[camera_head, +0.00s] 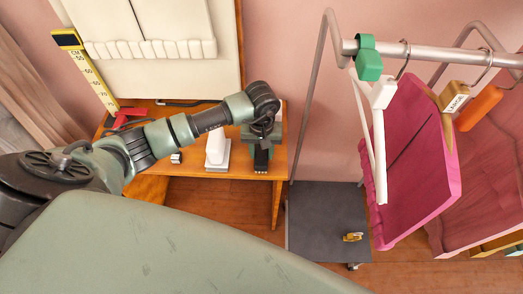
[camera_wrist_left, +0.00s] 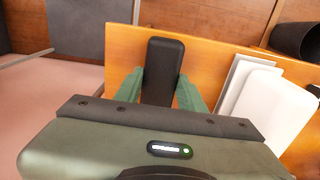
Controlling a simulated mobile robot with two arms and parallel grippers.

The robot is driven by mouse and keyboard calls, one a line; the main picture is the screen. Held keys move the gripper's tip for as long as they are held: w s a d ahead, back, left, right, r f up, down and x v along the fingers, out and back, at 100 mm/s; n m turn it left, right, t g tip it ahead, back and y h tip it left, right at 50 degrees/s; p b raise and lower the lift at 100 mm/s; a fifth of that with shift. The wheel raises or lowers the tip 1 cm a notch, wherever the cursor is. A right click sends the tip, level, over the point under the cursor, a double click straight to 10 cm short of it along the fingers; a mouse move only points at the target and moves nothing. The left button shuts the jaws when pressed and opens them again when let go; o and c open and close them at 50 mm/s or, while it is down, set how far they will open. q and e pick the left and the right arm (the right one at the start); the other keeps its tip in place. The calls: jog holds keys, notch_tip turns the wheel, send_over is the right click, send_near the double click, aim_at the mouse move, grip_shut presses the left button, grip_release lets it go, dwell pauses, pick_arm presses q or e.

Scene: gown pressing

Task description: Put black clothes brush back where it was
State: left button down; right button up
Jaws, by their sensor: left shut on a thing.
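The black clothes brush (camera_head: 261,161) is at the right end of the wooden table (camera_head: 245,172). My left gripper (camera_head: 262,146) points down over that end and is shut on the brush. In the left wrist view, the brush (camera_wrist_left: 164,62) stands out between the two green fingers of the gripper (camera_wrist_left: 160,92), with the tabletop (camera_wrist_left: 209,68) behind it. I cannot tell whether the brush touches the table. My right gripper is not in view.
A white iron-like object (camera_head: 217,152) stands just left of the brush. A small white item (camera_head: 176,158) and a red object (camera_head: 130,116) are farther left. A dark platform (camera_head: 325,225) and a rail with a magenta gown (camera_head: 415,165) are to the right.

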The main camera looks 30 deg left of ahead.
aim_at(261, 154)
pick_arm(q)
jog(key=shift+f, duration=0.1)
jog(key=c, duration=0.9)
grip_release()
jog(key=shift+o, duration=0.2)
notch_tip(261, 154, up, 12)
jog(key=b, duration=0.2)
jog(key=shift+s, duration=0.1)
